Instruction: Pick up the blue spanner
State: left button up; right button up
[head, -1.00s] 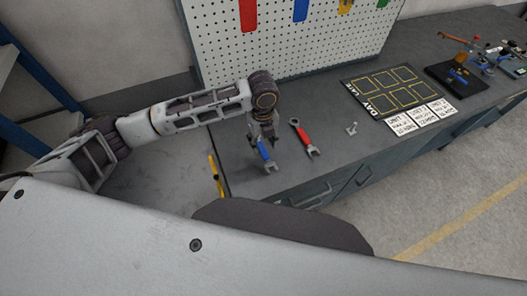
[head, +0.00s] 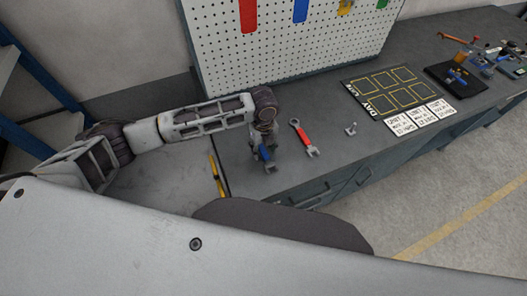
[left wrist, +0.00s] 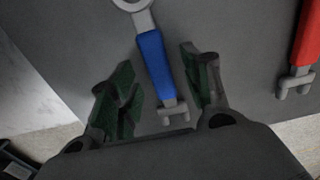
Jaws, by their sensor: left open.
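The blue spanner (left wrist: 154,65) lies on the grey bench top. In the left wrist view its blue handle runs between the two green-padded fingers of my left gripper (left wrist: 160,88), which are open, with a gap on each side. In the head view my left gripper (head: 264,158) is over the blue spanner (head: 265,153) and hides much of it. Whether the fingers touch the bench cannot be told. My right gripper is not in view.
A red spanner (head: 304,138) lies just right of the blue one; its red handle also shows in the left wrist view (left wrist: 309,40). A small grey part (head: 351,129), a marked black mat (head: 384,88) and white cards (head: 422,118) lie further right. A pegboard (head: 290,45) stands behind.

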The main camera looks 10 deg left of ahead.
pick_arm(q)
jog(key=shift+f, duration=0.35)
grip_shut()
dwell(0.4)
